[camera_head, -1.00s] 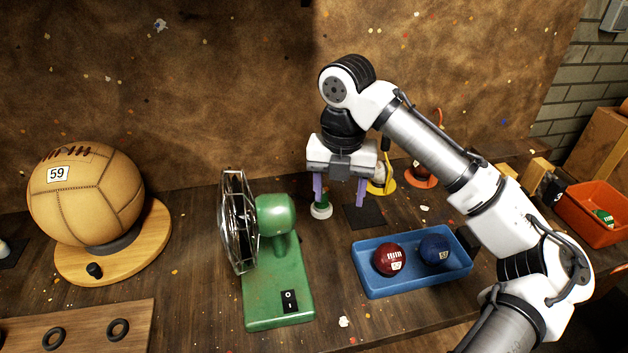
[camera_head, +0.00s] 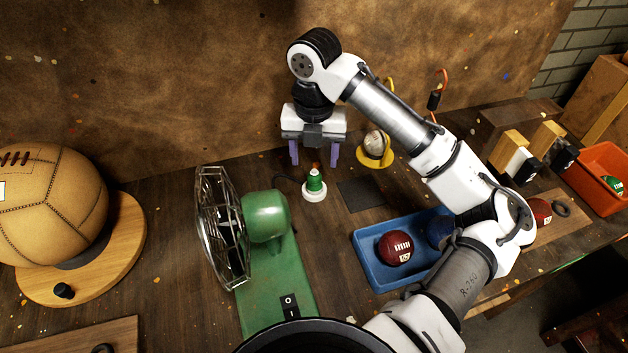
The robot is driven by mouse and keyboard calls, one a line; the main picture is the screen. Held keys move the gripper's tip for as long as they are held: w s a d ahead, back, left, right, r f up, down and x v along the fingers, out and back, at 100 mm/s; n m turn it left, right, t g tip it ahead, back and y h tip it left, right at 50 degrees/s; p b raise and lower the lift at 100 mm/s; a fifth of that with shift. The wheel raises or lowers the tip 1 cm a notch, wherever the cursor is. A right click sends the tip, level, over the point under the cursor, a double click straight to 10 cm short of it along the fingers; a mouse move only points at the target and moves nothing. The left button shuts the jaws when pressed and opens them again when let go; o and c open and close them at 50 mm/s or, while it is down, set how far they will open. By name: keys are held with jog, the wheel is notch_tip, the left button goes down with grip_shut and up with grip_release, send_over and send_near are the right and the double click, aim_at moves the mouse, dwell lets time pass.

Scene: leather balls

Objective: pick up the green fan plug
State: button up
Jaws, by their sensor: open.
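The green fan plug (camera_head: 314,182) stands upright on a round white base (camera_head: 314,193) on the table, right of the green fan (camera_head: 267,222). A dark cord shows at its left. My gripper (camera_head: 314,160) is open and points down, with its two purple fingers apart. In the picture the fingertips show just above the plug's top, and nothing is between them that I can see as held. The exact gap in depth is hard to tell.
The fan's wire cage (camera_head: 222,228) stands left of the plug. A blue tray (camera_head: 374,268) with a dark red ball (camera_head: 397,247) and a blue ball is at the right. A dark square mat (camera_head: 361,195) lies beside the plug. A wall is behind.

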aim_at(315, 173)
jog(key=shift+w+f+p, duration=0.15)
jog(key=shift+f+p, duration=0.8)
jog(key=shift+f, duration=2.85)
jog(key=c, duration=1)
jog(key=shift+r, duration=0.1)
notch_tip(315, 173, up, 19)
jog(key=shift+r+b, duration=0.1)
jog(key=shift+b, duration=1.05)
